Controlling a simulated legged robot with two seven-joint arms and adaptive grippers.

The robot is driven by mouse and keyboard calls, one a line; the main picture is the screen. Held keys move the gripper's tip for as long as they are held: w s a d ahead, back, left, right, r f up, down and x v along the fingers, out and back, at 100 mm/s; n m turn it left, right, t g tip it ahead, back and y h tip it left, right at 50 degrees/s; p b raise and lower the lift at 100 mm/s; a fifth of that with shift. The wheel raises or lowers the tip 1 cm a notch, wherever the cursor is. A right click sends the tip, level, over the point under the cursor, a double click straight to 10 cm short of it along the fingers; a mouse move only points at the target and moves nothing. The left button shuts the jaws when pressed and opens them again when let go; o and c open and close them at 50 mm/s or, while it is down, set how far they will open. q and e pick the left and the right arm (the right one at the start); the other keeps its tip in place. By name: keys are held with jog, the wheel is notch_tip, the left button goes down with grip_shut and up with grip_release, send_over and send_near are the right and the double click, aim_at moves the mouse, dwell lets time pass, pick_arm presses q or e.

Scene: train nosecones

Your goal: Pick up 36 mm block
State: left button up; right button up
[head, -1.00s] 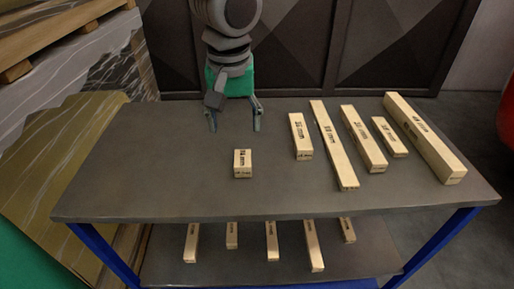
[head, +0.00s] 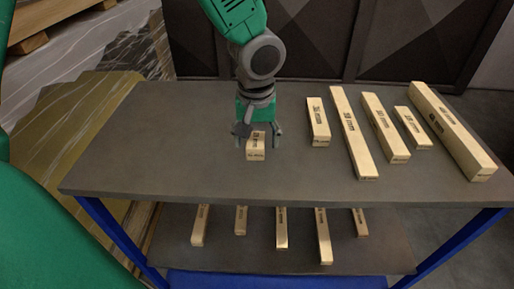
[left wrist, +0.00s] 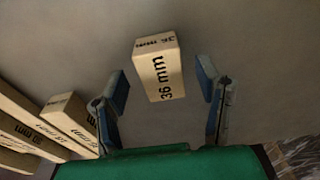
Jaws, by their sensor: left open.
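The 36 mm block (head: 256,150) is a short pale wooden block lying on the grey tabletop, left of the other blocks. In the left wrist view its label "36 mm" (left wrist: 160,72) reads clearly. My left gripper (head: 258,140) is open above it, with one finger on each side in the head view. In the left wrist view the open fingers (left wrist: 165,90) stand either side of the block's near end, with gaps on both sides. The gripper partly hides the block's far end in the head view. My right gripper is not in view.
Several longer wooden blocks lie to the right, the nearest being a short one (head: 318,122), then a long one (head: 354,135). More blocks (head: 282,230) lie on the lower shelf (head: 345,255). The tabletop's left part (head: 150,150) is clear.

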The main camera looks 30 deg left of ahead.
pick_arm(q)
jog(key=shift+w+f, duration=0.15)
jog(key=shift+f, duration=0.7)
jog(key=shift+a, duration=0.15)
jog(key=c, duration=1.2)
jog(key=shift+o, duration=0.2)
jog(key=shift+r, duration=0.1)
